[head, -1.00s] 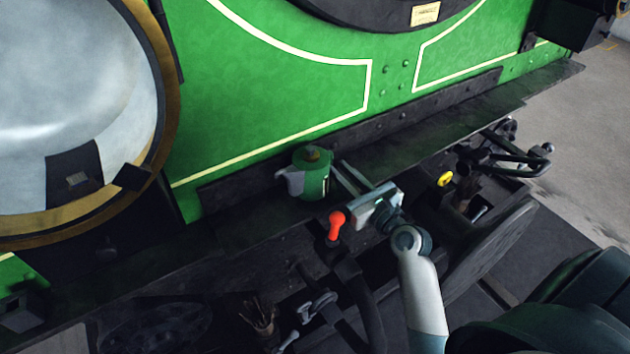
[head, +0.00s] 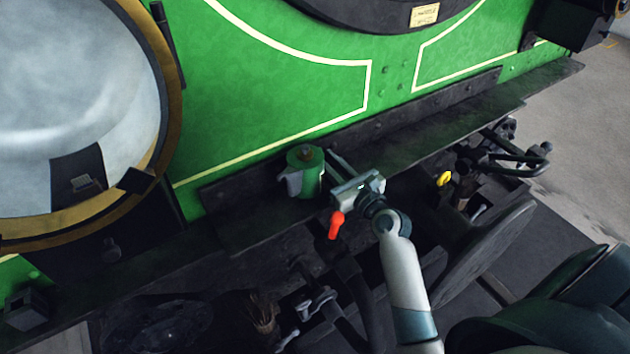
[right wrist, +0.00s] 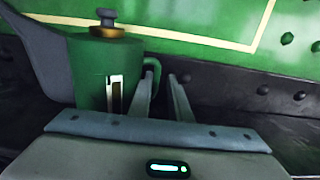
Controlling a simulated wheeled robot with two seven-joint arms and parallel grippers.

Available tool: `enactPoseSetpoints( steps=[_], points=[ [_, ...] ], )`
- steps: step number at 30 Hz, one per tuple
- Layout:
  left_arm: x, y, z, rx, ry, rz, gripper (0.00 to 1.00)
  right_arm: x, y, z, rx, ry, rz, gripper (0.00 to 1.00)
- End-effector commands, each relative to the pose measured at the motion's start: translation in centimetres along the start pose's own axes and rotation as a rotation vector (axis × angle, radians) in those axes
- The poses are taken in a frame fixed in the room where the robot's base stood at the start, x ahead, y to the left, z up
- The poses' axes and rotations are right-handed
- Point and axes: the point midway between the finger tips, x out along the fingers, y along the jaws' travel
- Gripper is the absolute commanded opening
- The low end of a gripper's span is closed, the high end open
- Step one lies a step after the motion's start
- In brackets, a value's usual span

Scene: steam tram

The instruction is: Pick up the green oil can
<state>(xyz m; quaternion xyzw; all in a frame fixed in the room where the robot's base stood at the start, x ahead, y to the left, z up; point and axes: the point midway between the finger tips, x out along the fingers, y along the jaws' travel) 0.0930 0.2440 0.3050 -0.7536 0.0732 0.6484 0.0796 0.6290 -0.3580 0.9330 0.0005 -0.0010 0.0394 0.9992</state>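The green oil can (head: 307,178) stands upright on the dark running board beside the green tram side. It has a grey spout on its left, a brass collar and a dark knob on top. It also shows in the right wrist view (right wrist: 90,75), with its green handle on the right side. My right gripper (head: 337,160) is just right of the can, fingers pointing at its handle side. In the right wrist view its fingers (right wrist: 162,85) are apart with a gap between them. The left finger overlaps the handle; whether the handle lies between the fingers is unclear. My left gripper is out of view.
The dark running board (head: 420,150) is bare to the right of the can. A red-handled lever (head: 336,225) stands just below my right gripper. A yellow knob (head: 444,179) and linkages lie to the right. A large round brass-rimmed front (head: 172,110) is at left.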

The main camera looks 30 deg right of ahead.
Motion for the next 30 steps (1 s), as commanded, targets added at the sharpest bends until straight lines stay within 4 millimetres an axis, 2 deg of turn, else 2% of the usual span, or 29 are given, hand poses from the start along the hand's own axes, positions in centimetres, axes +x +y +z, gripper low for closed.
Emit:
enactPoseSetpoints(
  steps=[4, 6, 20, 26, 30],
  points=[
    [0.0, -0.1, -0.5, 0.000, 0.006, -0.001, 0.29, 0.0, 0.0, 0.0, 0.000, 0.000, 0.000, 0.15],
    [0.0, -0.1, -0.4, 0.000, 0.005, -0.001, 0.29, 0.0, 0.0, 0.0, 0.000, 0.000, 0.000, 0.00],
    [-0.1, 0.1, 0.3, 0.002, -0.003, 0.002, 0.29, 0.0, 0.0, 0.5, 0.001, -0.003, 0.000, 0.00],
    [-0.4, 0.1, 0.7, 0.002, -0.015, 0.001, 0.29, 0.0, -0.1, 2.3, 0.001, -0.006, -0.002, 0.00],
    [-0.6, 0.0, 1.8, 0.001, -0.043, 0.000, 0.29, 0.1, -0.1, 4.7, 0.001, -0.007, -0.003, 0.00]
  ],
)
